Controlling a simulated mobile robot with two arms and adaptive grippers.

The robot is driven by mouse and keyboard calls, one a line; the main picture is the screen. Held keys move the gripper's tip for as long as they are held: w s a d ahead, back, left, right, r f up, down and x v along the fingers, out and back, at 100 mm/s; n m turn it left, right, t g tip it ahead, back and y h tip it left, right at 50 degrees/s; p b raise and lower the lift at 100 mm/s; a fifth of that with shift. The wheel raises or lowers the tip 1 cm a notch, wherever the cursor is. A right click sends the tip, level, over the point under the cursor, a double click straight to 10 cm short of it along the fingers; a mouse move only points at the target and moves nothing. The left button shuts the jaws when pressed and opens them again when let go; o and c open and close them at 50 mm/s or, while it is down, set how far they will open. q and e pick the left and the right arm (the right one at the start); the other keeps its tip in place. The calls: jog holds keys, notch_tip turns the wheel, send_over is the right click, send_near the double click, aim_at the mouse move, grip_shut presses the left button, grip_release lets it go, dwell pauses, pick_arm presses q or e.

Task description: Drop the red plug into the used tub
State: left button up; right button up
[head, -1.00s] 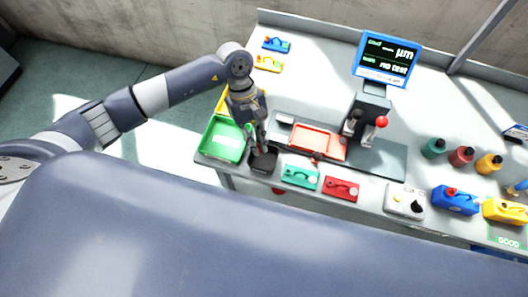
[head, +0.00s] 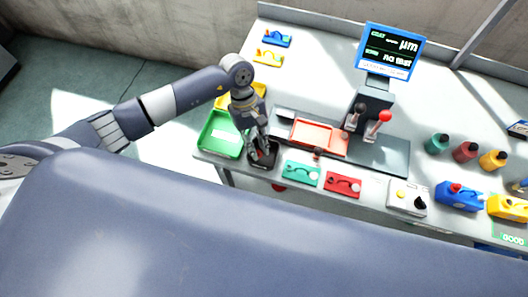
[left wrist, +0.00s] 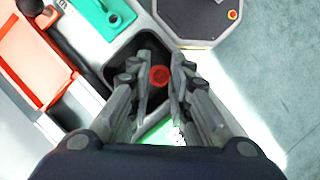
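The red plug (left wrist: 160,76) shows in the left wrist view as a small round piece between my left fingers, over the inside of the dark used tub. The used tub (left wrist: 118,52) is a small black open box. In the head view the tub (head: 274,164) sits at the table's front edge, between the green tray and the teal fixture. My left gripper (left wrist: 161,54) points down into the tub with its fingers apart on either side of the plug. It also shows in the head view (head: 262,152). The plug's exact height is hard to tell. My right gripper is not in view.
A green tray (head: 211,151) stands left of the tub. A teal fixture (head: 301,173) and a red fixture (head: 343,184) lie to its right. Behind are an orange-red tray (head: 320,137) and a gauge stand with a screen (head: 390,52). Several bottles and jugs stand at right.

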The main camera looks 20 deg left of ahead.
pick_arm(q)
jog(key=shift+o, duration=0.4)
jog(key=shift+r, duration=0.2)
jog(key=v, duration=1.1)
jog(key=shift+w+r, duration=0.15)
jog(key=shift+r, duration=0.1)
jog(key=shift+a, duration=0.15)
